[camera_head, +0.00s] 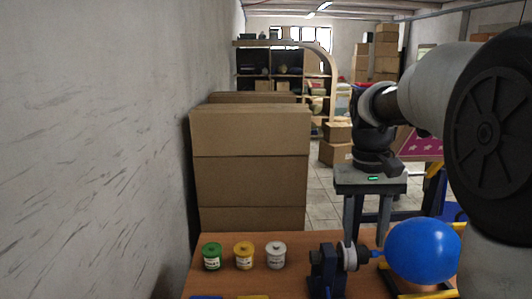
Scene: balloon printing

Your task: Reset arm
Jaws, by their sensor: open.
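My gripper (367,228) hangs from my arm, which comes in from the right. Its fingers point down and stand apart, with nothing seen between them. It is above the back part of the wooden table in the picture. A blue balloon (423,250) is at the lower right, to the right of and below my gripper. Its neck meets the nozzle of a dark blue holder (327,270). Whether the fingertips touch anything cannot be told.
Green (211,257), yellow (244,257) and white (276,257) jars stand on the wooden table (297,240). Yellow bars show around the balloon. Large cardboard boxes (250,160) stand behind the table, and a grey wall (100,150) runs along the left.

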